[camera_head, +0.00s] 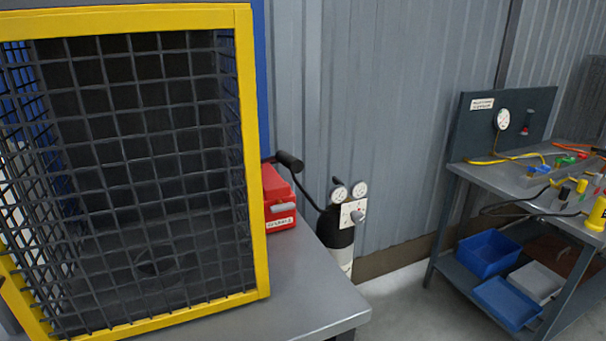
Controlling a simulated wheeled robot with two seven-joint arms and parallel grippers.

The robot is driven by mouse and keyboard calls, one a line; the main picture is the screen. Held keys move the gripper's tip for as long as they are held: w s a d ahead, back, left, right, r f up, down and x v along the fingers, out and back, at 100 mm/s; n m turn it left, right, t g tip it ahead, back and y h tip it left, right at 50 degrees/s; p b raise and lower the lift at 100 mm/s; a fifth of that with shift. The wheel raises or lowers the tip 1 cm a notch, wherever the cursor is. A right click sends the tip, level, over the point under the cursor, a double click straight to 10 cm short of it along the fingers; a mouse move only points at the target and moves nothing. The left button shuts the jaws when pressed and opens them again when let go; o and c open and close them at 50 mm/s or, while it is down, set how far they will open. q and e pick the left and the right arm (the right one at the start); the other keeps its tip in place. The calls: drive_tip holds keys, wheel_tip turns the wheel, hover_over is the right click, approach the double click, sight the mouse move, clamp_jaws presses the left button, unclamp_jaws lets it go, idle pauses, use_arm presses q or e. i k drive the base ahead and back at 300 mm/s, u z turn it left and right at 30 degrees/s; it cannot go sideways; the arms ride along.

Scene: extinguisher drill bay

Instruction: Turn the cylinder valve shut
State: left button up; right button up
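A dark cylinder (336,235) with a pale lower part stands on the floor behind the grey table, against the wall. Its lower part is partly hidden by the table's edge. Two round white gauges (360,189) sit on its top. Below them is a small white plate (348,212) with a grey knob (358,216), which looks like the valve. I cannot tell from here whether the valve is open or shut. A black hose runs from the cylinder top up to the left. Neither of my grippers is in view.
A yellow-framed mesh cage (258,180) fills the left, on the grey table (315,290). A red box (278,198) stands beside it, near a black handle (289,161). A workbench (520,195) with tools and blue bins (487,252) stands right. Floor between is clear.

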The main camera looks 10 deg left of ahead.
sight(336, 181)
drive_tip(key=z, duration=1.4)
drive_tip(key=i, duration=2.55)
drive_tip(key=u, duration=3.9)
